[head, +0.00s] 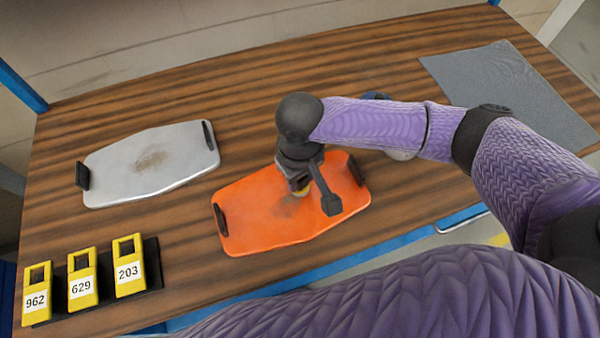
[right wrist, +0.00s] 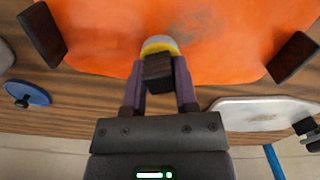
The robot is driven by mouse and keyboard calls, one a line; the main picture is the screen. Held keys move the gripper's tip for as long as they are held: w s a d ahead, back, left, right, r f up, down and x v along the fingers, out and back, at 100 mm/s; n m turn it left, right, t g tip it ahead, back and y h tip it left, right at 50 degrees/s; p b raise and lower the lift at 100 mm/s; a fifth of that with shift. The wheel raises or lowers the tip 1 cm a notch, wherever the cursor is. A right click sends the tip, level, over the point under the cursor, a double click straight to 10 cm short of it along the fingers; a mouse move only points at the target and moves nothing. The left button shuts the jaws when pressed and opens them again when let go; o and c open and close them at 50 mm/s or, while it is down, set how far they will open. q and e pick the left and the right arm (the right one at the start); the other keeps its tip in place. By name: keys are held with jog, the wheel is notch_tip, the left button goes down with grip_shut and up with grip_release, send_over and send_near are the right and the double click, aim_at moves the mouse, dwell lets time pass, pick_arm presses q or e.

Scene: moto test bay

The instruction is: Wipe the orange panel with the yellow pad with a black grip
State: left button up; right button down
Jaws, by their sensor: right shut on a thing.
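The orange panel (head: 255,225) lies on the wooden table with a black handle at each end and a faint dark smudge near its middle. In the right wrist view the panel (right wrist: 110,40) fills the top, with the smudge at the upper edge. My right gripper (head: 300,180) is over the panel's far part, pointing down. It is shut on the black grip of the yellow pad (right wrist: 159,45); only a bit of the pad (head: 301,191) shows in the head view. I cannot tell whether the pad touches the panel. My left gripper is not in view.
A silver panel (head: 185,165) with a brown stain lies to the left. Yellow numbered tags (head: 82,290) stand on a black base at the front left. A grey mat (head: 510,90) lies at the back right. A blue disc (right wrist: 35,93) lies beyond the orange panel.

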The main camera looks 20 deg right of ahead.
jog(key=shift+f+b, duration=0.3)
jog(key=shift+f, duration=0.65)
jog(key=shift+a, duration=0.1)
